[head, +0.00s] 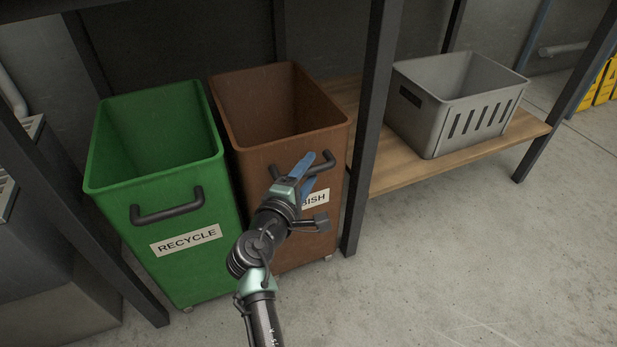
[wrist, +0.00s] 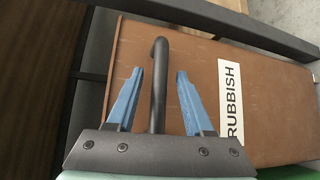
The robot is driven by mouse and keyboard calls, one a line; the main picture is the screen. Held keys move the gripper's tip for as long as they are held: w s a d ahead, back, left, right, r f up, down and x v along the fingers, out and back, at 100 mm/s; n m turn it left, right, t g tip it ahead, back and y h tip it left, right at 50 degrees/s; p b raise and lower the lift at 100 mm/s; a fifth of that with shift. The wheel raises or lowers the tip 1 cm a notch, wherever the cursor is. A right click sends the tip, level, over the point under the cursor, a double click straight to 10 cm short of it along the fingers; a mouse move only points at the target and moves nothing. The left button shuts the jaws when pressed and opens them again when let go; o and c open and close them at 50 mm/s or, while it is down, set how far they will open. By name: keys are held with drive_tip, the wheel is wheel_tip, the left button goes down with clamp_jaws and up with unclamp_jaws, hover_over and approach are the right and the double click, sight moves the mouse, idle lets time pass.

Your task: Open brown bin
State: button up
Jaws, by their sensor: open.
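The brown bin (head: 262,140) stands upright and open-topped under the table frame, with a label on its front that reads "RUBBISH" in the wrist view (wrist: 231,105). Its dark bar handle (head: 322,166) is on the front face above the label. My gripper (head: 318,164) is at the handle, its blue fingers open. In the wrist view the handle (wrist: 159,85) runs between the two fingers, one on each side, with gaps visible. My gripper and wrist hide part of the handle and label in the head view.
A green bin (head: 215,190) labelled "RECYCLE" stands close on the left. A dark table leg (head: 370,130) is just right of the brown bin. A grey crate (head: 440,125) sits on a low wooden shelf (head: 400,178). The concrete floor in front is clear.

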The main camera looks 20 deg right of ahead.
drive_tip(key=shift+w+d, duration=0.1)
clamp_jaws()
idle(1.4)
